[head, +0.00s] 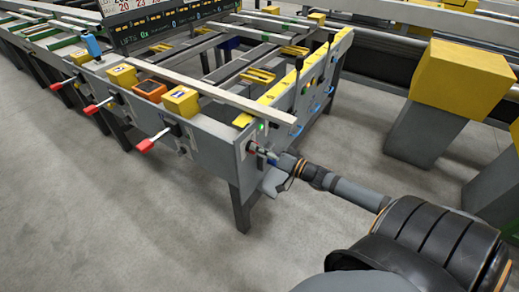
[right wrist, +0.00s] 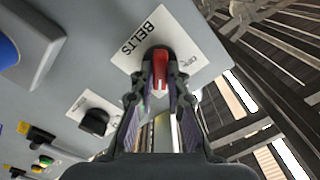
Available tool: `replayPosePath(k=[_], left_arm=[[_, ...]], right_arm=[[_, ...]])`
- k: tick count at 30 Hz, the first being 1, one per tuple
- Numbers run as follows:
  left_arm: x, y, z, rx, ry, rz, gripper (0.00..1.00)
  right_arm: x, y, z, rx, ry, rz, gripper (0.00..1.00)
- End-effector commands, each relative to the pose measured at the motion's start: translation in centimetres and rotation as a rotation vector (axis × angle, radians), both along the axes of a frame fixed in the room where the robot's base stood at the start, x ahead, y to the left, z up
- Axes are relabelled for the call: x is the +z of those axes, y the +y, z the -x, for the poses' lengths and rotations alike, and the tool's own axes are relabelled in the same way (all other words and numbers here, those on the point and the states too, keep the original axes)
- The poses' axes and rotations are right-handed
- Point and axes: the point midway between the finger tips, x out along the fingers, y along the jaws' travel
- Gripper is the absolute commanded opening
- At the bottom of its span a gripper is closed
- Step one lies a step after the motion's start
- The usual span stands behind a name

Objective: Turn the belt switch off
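The belt switch (right wrist: 160,70) is a dark round knob with a red bar, on a white label reading "BELTS". In the head view it is a small dark and red spot on the table's end panel (head: 225,150). My right gripper (right wrist: 160,88) points straight at the switch, with one finger on each side of the red bar. A gap shows between the fingers, and I see no firm grip on the knob. In the head view the right gripper (head: 264,156) is right at the panel. My left gripper is not in view.
A second black knob (right wrist: 94,122) sits on its own label beside the belt switch, with a blue part (right wrist: 10,50) at the upper left. Red-handled levers (head: 146,145) stick out along the table's front. Open floor (head: 130,230) lies in front.

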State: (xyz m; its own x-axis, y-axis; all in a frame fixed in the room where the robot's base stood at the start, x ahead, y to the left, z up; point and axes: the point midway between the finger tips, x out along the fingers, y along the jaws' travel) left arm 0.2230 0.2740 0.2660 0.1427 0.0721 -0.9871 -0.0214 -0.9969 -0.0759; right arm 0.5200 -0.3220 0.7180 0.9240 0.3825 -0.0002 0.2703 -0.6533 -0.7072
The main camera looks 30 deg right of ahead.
Motion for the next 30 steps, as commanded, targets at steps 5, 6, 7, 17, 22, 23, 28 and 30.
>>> replayPosePath(k=[5, 6, 7, 17, 22, 23, 28, 30], left_arm=[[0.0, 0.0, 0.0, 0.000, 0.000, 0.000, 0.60], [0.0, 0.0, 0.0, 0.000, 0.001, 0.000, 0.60], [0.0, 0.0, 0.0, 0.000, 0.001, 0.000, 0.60], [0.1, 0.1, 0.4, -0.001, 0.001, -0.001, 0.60], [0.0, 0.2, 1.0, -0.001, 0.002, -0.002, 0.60], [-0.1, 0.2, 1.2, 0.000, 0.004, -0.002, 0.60], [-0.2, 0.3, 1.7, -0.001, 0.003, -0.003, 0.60], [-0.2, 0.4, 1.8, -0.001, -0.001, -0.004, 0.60]], right_arm=[[0.0, 0.0, 0.0, 0.000, 0.000, 0.000, 0.00], [0.0, 0.0, 0.0, -0.001, 0.001, 0.000, 0.00], [0.0, 0.0, 0.0, 0.000, 0.000, 0.001, 0.00], [0.0, 0.0, 0.0, -0.001, -0.036, 0.088, 0.00], [0.1, 0.0, 0.1, -0.001, -0.084, 0.207, 0.00], [0.1, 0.0, 0.1, -0.001, -0.095, 0.231, 0.00], [0.2, 0.1, 0.1, -0.001, -0.157, 0.380, 0.00], [0.2, 0.1, 0.1, -0.001, -0.182, 0.443, 0.00]])
